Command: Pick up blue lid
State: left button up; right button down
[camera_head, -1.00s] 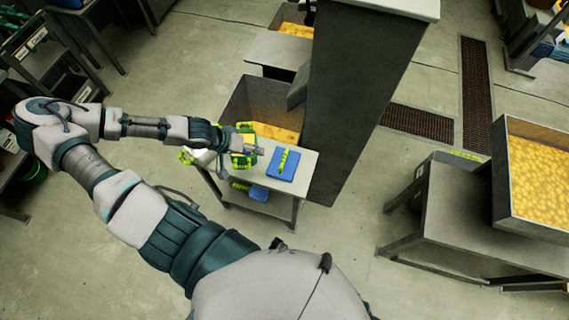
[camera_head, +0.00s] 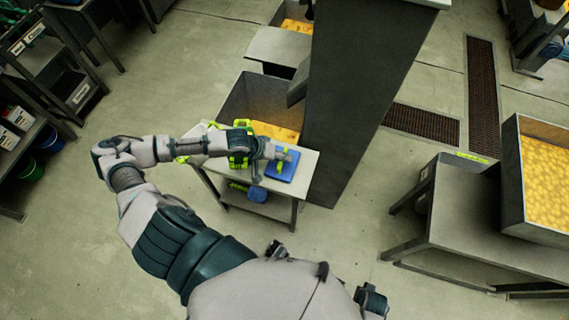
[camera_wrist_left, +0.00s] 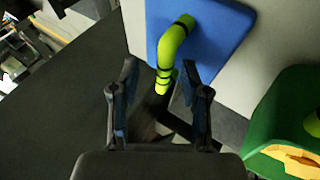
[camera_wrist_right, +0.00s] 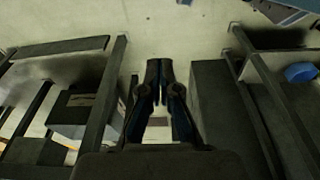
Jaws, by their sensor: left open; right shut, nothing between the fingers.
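The blue lid (camera_head: 287,172) is a flat blue plate with a yellow-green handle, lying on the small grey table. My left gripper (camera_head: 284,157) is over the lid in the head view and partly covers it. In the left wrist view the lid (camera_wrist_left: 222,32) is at the top, and its bent handle (camera_wrist_left: 172,48) reaches down toward the gap between the open fingers of my left gripper (camera_wrist_left: 158,76). I cannot tell whether the fingers touch the handle. My right gripper (camera_wrist_right: 160,68) is shut and empty, away from the lid.
The small table (camera_head: 305,158) stands beside a tall dark machine (camera_head: 352,95). A green container (camera_wrist_left: 262,120) is right of the lid in the left wrist view. Another blue item (camera_head: 257,194) is on the lower shelf. A bench (camera_head: 470,215) stands at right.

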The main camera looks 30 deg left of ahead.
pick_arm(q)
jog(key=shift+w+d+f, duration=0.15)
jog(key=shift+w+f, duration=0.1)
jog(key=shift+f, duration=0.2)
jog(key=shift+a+f, duration=0.1)
jog(key=shift+a, duration=0.3)
jog(key=c, duration=0.8)
jog(key=shift+d, duration=0.3)
grip_shut()
